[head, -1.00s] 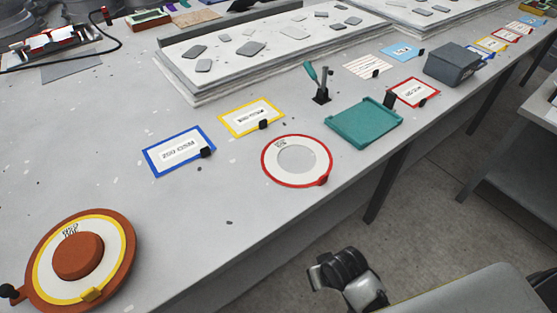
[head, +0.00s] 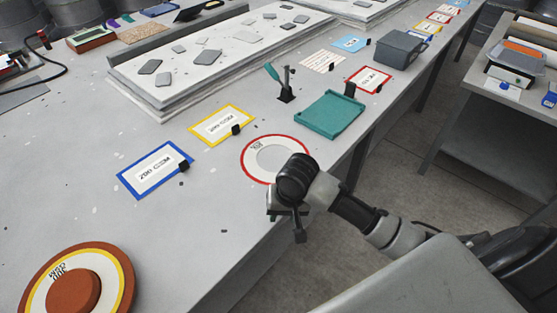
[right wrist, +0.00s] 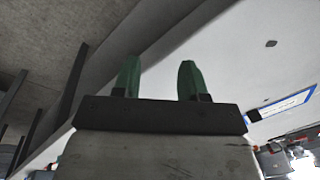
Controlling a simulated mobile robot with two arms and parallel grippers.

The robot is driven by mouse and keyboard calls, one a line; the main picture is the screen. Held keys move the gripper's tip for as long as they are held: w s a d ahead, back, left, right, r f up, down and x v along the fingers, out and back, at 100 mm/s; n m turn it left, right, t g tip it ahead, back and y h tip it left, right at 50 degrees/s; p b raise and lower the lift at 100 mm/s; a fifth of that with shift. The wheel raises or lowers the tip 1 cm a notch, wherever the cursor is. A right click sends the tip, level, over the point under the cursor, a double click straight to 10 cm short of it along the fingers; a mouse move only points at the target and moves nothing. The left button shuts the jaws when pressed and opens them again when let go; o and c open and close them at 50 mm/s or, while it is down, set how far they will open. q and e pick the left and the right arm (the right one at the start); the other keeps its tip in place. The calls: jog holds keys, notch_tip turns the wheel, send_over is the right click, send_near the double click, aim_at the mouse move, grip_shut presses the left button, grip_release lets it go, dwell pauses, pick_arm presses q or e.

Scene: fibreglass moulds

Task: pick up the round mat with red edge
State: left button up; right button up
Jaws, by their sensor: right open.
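The round mat with red edge (head: 253,160) lies flat on the grey table, near its front edge. It is white with a pale grey centre, and my right wrist hides its lower right part in the head view. My right gripper (head: 287,222) is just in front of the mat, by the table's front edge, and holds nothing. Its two green fingers (right wrist: 159,72) stand apart in the right wrist view, where the mat does not show. My left gripper is not in view.
A blue-edged card (head: 140,182) and a yellow-edged card (head: 207,132) lie left of the mat. A teal tray (head: 332,118) lies to its right. A brown round mould (head: 118,262) with a yellow-ringed mat is at the lower left. Bare table lies between mould and mat.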

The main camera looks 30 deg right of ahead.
jog(key=w+d+r+m, duration=0.1)
jog(key=w+d, duration=0.1)
jog(key=w+d+r+m, duration=0.1)
jog(key=d+r, duration=0.1)
jog(key=w+d+r+m+h, duration=0.1)
jog(key=w+m, duration=0.1)
jog(key=shift+w+d+r+g, duration=0.25)
jog(key=shift+w+d+g, duration=0.05)
jog(key=shift+w+d, duration=0.1)
jog(key=w+d+r+m, duration=0.3)
jog(key=d+r+m, duration=0.2)
jog(key=d, duration=0.1)
jog(key=shift+g, duration=0.4)
jog(key=f, duration=0.5)
jog(key=shift+w+a, duration=0.1)
jog(key=shift+w, duration=0.1)
jog(key=f, duration=0.5)
jog(key=shift+w+a+f+p, duration=0.1)
jog(key=shift+w+f+p, duration=0.05)
jog(key=shift+w+p, duration=0.2)
jog(key=shift+s, duration=0.1)
grip_shut()
